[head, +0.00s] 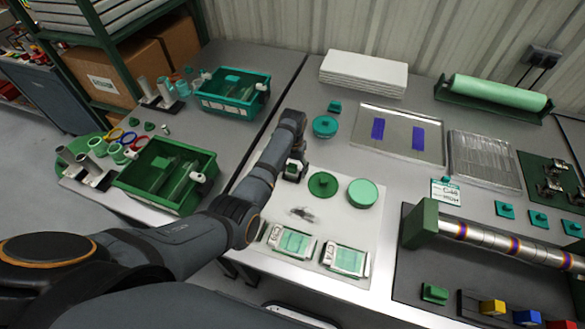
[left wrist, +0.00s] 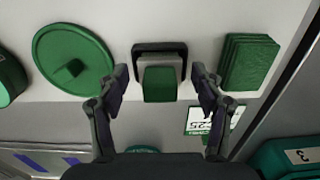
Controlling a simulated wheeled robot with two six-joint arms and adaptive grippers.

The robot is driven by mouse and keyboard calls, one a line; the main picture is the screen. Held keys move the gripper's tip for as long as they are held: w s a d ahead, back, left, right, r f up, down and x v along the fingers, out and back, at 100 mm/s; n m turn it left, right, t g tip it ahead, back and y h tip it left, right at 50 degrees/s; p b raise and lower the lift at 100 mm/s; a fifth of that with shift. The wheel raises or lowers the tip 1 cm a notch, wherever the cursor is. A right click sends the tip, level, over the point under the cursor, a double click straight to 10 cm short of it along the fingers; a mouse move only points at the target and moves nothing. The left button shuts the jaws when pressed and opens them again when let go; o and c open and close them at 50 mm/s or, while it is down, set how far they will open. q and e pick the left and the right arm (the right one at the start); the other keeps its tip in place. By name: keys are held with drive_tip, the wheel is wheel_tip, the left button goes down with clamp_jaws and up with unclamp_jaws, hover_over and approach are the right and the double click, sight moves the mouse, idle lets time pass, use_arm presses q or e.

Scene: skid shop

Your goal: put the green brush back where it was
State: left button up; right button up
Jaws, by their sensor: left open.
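A small green block (left wrist: 159,84) with a pale grey body and a black frame stands between my open fingers in the left wrist view; I take it to be the green brush, but cannot be sure. My left gripper (head: 293,172) points down over the white mat (head: 345,215) in the head view. It also shows in the left wrist view (left wrist: 159,72), open, with a finger on each side of the block and gaps between. In the head view the arm and gripper mostly hide the block. My right gripper is not in view.
A dark green round lid (head: 322,184) and a light green one (head: 362,193) lie close by. A stack of green pads (left wrist: 249,62) is right of the fingers. Two green-and-white boxes (head: 291,241) (head: 346,258) lie in front. A metal tray (head: 400,135) is behind.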

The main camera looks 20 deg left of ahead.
sight(293, 165)
use_arm(q)
wheel_tip(293, 165, up, 12)
drive_tip(key=shift+r, duration=0.15)
idle(0.6)
